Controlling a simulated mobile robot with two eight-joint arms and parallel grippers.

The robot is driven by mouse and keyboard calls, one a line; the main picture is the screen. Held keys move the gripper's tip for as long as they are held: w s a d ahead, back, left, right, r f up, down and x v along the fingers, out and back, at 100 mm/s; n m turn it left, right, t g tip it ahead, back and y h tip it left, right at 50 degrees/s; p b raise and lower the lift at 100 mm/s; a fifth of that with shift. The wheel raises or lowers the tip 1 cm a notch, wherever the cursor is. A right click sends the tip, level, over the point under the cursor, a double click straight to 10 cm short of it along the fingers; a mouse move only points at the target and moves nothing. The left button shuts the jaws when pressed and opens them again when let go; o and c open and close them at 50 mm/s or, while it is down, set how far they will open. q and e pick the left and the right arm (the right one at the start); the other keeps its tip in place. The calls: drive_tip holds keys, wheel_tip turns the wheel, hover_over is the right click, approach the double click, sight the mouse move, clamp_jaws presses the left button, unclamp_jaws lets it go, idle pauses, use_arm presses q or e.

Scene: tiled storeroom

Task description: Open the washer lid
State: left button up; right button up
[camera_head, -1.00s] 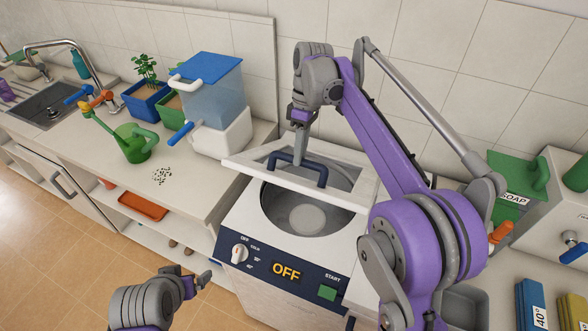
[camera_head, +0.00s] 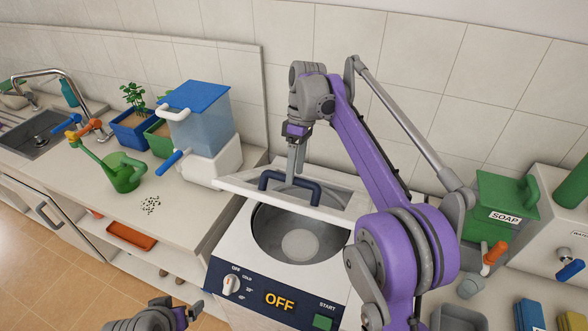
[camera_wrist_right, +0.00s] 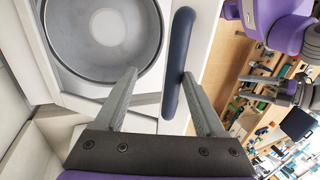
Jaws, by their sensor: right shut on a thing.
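The white top-loading washer has a dark control panel (camera_head: 262,283) reading OFF. Its lid (camera_head: 335,213) is white with a dark blue bar handle (camera_head: 312,194). The lid is tilted up at the back, and the round drum opening (camera_head: 272,228) shows below it. My right gripper (camera_head: 295,175) is at the handle, shut on the lid. In the right wrist view, the right gripper's fingers (camera_wrist_right: 160,72) stand on either side of the lid edge and handle (camera_wrist_right: 178,60); exact contact is hard to see. My left gripper (camera_head: 192,313) is low at the bottom edge, apart from the washer, its jaws unclear.
A blue-lidded water dispenser (camera_head: 200,118), green watering can (camera_head: 124,174) and plant pots (camera_head: 130,130) stand on the counter to the left. A green SOAP box (camera_head: 498,208) stands to the right. The tiled wall (camera_head: 250,30) is close behind the lid.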

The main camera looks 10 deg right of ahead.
drive_tip(key=shift+s+a, duration=0.1)
drive_tip(key=shift+s, duration=0.05)
drive_tip(key=shift+r, duration=0.1)
idle(0.4)
drive_tip(key=v, duration=0.7)
drive_tip(key=shift+r, duration=0.2)
